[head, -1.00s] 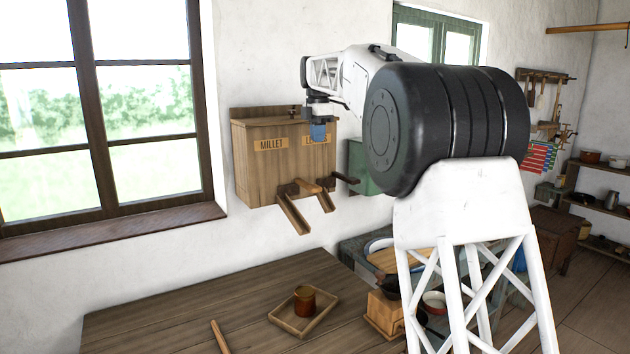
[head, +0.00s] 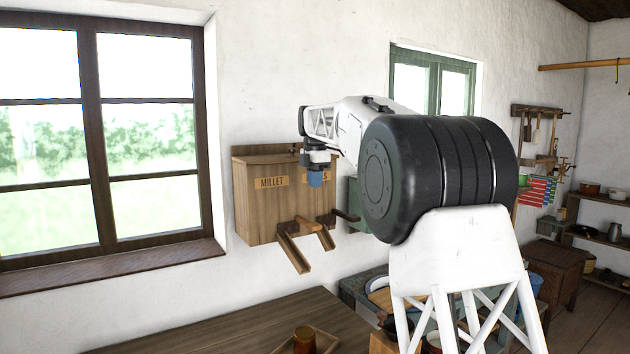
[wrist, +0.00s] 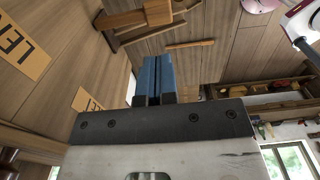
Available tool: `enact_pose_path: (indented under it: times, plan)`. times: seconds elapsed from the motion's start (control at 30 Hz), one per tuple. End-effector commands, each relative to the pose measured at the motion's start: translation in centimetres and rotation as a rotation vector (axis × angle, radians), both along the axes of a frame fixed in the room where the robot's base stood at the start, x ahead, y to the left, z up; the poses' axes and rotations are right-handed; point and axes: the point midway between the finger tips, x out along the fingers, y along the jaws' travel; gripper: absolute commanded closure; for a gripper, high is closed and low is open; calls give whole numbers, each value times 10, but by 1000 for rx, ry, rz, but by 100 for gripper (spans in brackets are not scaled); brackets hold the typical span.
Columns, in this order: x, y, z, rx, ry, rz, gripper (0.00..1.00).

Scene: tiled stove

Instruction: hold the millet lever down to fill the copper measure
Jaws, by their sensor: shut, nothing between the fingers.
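The wooden wall bin (head: 262,210) carries a MILLET label (head: 271,182) on its left half and a second, partly hidden label beside it. Below it are a left chute (head: 294,250) and a right chute (head: 326,239), with wooden lever parts (head: 308,223) at their tops. Which lever serves millet is hard to tell. My gripper (head: 316,178) is in front of the second label, above the levers and apart from them. Its blue fingers (wrist: 155,80) are shut and empty in the wrist view. The copper measure (head: 304,340) stands on a wooden tray (head: 326,342), cut off below.
The table (head: 250,325) lies below the bin, its left part clear. A dark lever end (head: 346,215) juts out to the right, near a green box (head: 358,205). A window (head: 100,140) is at left. The wrist view shows a LEN label (wrist: 22,45) close to the gripper.

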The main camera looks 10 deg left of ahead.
Motion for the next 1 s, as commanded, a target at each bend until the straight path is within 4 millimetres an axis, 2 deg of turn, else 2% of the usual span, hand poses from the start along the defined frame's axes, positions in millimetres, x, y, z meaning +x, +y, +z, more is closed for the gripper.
enact_pose_path:
  times: [0.6, 0.8, 1.0]
  plan:
    - [0, 0, -91, -1, 1, 0, 100]
    - [0, 0, -110, 0, 0, 0, 100]
    - [0, 0, -117, 0, 0, 0, 100]
